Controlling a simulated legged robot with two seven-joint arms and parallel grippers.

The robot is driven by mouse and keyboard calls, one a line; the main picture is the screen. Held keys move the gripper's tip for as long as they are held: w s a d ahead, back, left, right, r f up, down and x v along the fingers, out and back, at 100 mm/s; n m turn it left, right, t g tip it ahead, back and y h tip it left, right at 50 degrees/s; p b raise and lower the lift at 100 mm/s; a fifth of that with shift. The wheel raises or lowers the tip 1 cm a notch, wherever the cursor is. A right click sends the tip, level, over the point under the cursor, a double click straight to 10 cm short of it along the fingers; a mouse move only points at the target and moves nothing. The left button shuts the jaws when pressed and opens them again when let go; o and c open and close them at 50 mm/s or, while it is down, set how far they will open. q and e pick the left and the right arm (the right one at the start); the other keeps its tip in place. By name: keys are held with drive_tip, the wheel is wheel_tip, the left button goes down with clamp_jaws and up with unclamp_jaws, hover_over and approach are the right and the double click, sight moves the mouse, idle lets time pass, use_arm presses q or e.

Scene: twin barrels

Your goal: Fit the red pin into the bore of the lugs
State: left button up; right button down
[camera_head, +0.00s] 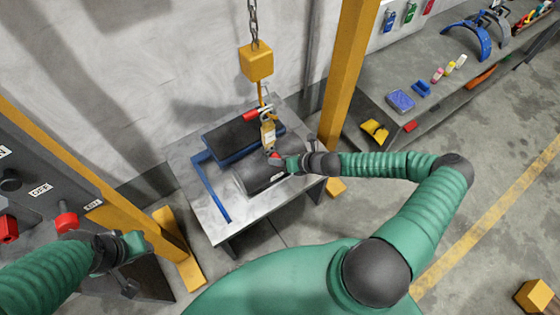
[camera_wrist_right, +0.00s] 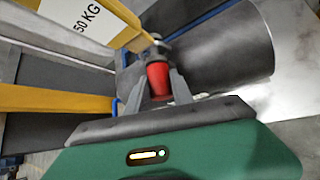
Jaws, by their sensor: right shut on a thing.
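The red pin (camera_wrist_right: 158,80) is between the two fingers of my right gripper (camera_wrist_right: 162,88), which is shut on it. In the head view the right gripper (camera_head: 282,161) is over the dark barrel (camera_head: 258,178), just below the yellow 50 KG block (camera_head: 268,134). In the wrist view the pin's far end is close to a small grey metal part by the corner of this block (camera_wrist_right: 85,20). The lugs and their bore cannot be made out clearly, so I cannot tell whether the pin is in. My left gripper (camera_head: 136,246) is at lower left; its jaws are unclear.
A chain with a yellow hook block (camera_head: 257,62) hangs above the grey table (camera_head: 212,214). Another red piece (camera_head: 256,114) is by the hook. A blue frame (camera_head: 212,192) is on the table. A yellow post (camera_head: 345,75) stands right; a control panel (camera_head: 45,185) stands left.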

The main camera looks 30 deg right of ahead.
drive_tip(key=c, duration=1)
unclamp_jaws()
drive_tip(key=shift+w, duration=0.1)
drive_tip(key=shift+c, duration=0.2)
drive_tip(key=p+v, duration=0.2)
drive_tip(key=v, duration=1.4)
drive_tip(key=shift+s+d+r, duration=0.15)
drive_tip(key=shift+s+r, duration=0.05)
drive_tip(key=shift+s, duration=0.05)
